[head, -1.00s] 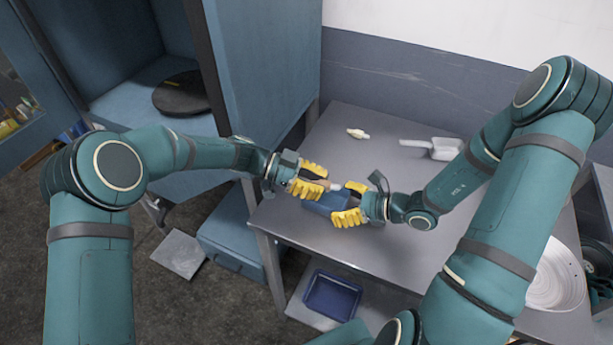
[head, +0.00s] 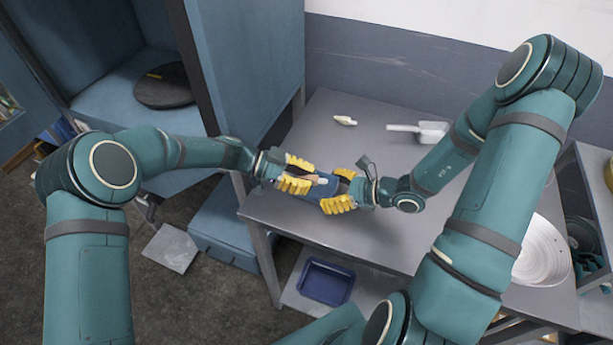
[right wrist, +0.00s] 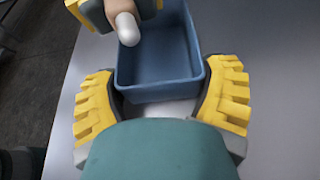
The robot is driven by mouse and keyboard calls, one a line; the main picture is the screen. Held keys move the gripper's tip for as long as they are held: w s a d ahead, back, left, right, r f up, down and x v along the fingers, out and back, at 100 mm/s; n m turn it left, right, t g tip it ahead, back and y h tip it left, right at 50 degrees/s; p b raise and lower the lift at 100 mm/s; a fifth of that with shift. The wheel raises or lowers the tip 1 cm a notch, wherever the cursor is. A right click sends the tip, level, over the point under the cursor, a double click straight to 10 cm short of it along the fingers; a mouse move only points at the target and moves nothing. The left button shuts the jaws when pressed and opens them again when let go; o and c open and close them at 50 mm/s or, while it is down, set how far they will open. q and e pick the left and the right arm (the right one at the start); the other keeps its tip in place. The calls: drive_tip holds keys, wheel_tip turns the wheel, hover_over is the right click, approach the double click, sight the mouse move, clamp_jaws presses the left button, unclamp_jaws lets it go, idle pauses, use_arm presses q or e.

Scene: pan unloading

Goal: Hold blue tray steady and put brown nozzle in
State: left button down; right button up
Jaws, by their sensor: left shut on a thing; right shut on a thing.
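The blue tray (right wrist: 160,92) is between the yellow fingers of my right gripper (right wrist: 160,100), shut on its near end, in the right wrist view. The tray (head: 320,190) looks empty inside, as far as it shows. My left gripper (head: 300,175) is shut on the brown nozzle (right wrist: 118,6), which has a rounded white tip. The nozzle's tip hangs over the tray's far left part, apart from the floor of the tray as far as I can tell. In the head view my right gripper (head: 345,189) faces the left one, close by. The fingers partly hide the tray and nozzle.
The grey table (head: 385,235) is mostly clear. A small pale piece (head: 345,120) and a white scoop (head: 421,131) lie toward its back. A white round dish (head: 541,250) is at the right. A dark blue bin (head: 327,281) sits on the lower shelf. A blue cabinet (head: 245,70) stands at left.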

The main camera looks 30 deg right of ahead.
sight(305, 199)
use_arm(q)
drive_tip(key=shift+f, duration=0.3)
drive_tip(key=shift+s+a+f, duration=0.2)
drive_tip(key=shift+f, duration=0.4)
drive_tip(key=shift+s+a+f, duration=0.15)
drive_tip(key=shift+f, duration=0.4)
use_arm(e)
drive_tip(key=shift+s+a+r, duration=0.1)
drive_tip(key=shift+s+a, duration=0.05)
drive_tip(key=shift+s, duration=0.15)
use_arm(q)
drive_tip(key=c, duration=0.9)
unclamp_jaws()
drive_tip(key=shift+c, duration=0.2)
drive_tip(key=shift+w+a+r, duration=0.3)
drive_tip(key=shift+w+a, duration=0.05)
drive_tip(key=shift+w, duration=0.1)
drive_tip(key=v, duration=0.4)
drive_tip(key=r+v, duration=0.1)
drive_tip(key=v, duration=0.1)
drive_tip(key=shift+w+d+r, duration=0.15)
use_arm(e)
drive_tip(key=shift+w, duration=0.4)
use_arm(q)
drive_tip(key=shift+w+a+r, duration=0.25)
drive_tip(key=shift+a+r, duration=0.1)
drive_tip(key=shift+r, duration=0.15)
use_arm(e)
drive_tip(key=shift+s, duration=0.1)
